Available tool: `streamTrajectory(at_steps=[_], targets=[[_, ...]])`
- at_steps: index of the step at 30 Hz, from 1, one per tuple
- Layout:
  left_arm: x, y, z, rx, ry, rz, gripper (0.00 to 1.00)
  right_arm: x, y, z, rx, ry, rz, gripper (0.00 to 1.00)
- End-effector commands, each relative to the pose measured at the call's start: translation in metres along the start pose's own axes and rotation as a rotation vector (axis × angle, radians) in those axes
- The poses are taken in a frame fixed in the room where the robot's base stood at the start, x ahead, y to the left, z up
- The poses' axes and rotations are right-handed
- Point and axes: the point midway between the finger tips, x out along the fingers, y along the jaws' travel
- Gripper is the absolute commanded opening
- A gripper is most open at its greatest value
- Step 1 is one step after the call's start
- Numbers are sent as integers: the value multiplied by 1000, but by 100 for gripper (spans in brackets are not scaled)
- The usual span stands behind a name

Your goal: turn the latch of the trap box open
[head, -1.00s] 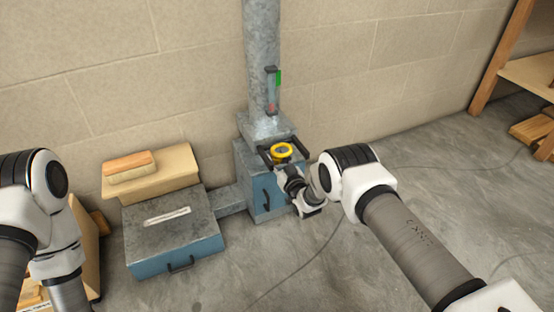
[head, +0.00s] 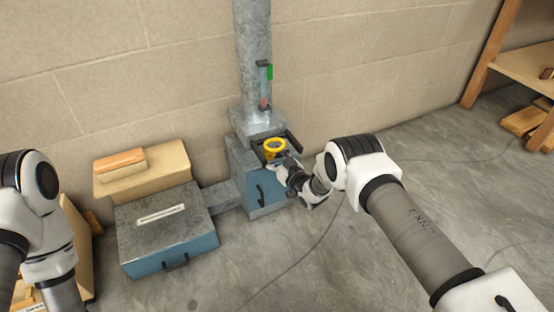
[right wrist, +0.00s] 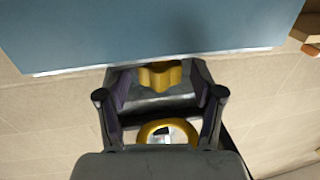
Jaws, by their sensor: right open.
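The trap box (head: 262,190) is a blue-grey metal box at the foot of a grey duct, with a black handle on its front. A yellow ring-shaped part (head: 275,146) sits at its top; I take it for the latch. My right gripper (head: 276,142) is open, reaching in from the right with dark fingers around the yellow part. In the right wrist view, a yellow knob-like piece (right wrist: 160,76) lies between the open fingertips (right wrist: 158,70), and a yellow ring (right wrist: 168,132) shows closer to the palm. Contact cannot be told. My left gripper is out of view.
A low blue box with a grey lid (head: 165,215) stands to the left, joined to the trap box by a grey channel. Behind it is a wooden block (head: 165,172) with a brush-like piece on it. A wooden shelf (head: 520,75) stands far right. The floor in front is clear except for a cable.

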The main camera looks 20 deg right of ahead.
Motion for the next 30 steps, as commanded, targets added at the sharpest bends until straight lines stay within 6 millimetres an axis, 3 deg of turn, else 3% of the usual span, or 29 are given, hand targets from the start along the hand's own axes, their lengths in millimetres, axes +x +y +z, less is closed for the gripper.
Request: streamTrajectory(at_steps=[15,19,30], targets=[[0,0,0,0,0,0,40,-108,1,0,1,-2,2,67],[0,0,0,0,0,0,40,-116,0,0,1,0,0,67],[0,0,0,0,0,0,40,-116,0,0,1,0,0,67]])
